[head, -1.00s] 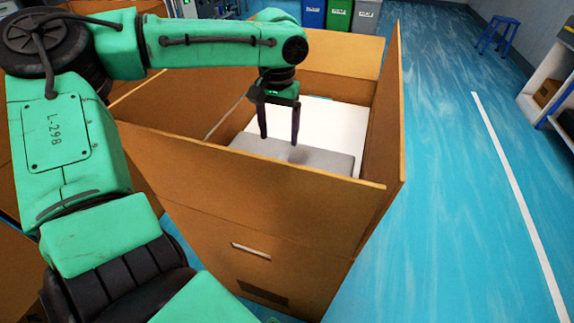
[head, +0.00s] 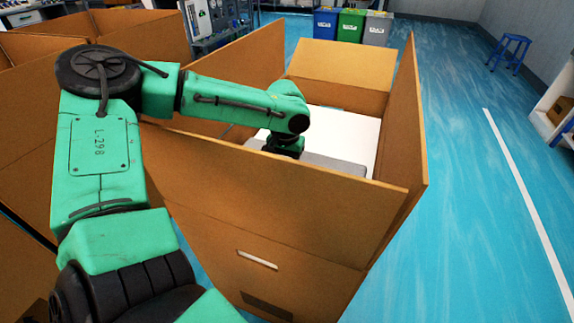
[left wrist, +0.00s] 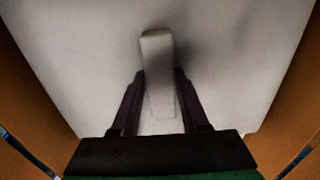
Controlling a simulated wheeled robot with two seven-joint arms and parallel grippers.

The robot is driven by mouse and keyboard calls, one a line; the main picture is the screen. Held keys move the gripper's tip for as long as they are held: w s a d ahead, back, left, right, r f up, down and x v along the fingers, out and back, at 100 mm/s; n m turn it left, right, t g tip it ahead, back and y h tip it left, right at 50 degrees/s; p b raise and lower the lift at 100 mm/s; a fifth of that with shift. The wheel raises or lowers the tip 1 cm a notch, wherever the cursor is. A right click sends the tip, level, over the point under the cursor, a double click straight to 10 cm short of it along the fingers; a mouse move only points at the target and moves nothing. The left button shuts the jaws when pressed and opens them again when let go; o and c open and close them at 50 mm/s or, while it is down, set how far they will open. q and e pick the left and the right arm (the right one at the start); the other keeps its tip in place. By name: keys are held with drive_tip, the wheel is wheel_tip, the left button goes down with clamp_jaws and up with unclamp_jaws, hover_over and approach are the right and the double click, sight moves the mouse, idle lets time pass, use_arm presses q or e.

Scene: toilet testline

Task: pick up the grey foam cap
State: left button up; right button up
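The grey foam cap (head: 328,162) lies inside the cardboard box (head: 280,200); the box's near wall hides most of it in the head view. In the left wrist view the cap (left wrist: 85,65) is a broad pale sheet with a narrow raised ridge (left wrist: 158,75) in the middle. My left gripper (left wrist: 159,75) is pointed down at the cap, with one dark finger on each side of the ridge. The fingers look open around it; whether they touch it I cannot tell. In the head view the box wall hides the fingers. My right gripper is not in view.
A white surface (head: 345,128) shows in the box behind the cap. The box flaps stand up around my left arm. More cardboard boxes (head: 105,45) are at the left. Blue, green and grey bins (head: 350,25) stand behind.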

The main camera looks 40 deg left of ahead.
use_arm(q)
clamp_jaws()
idle(1.1)
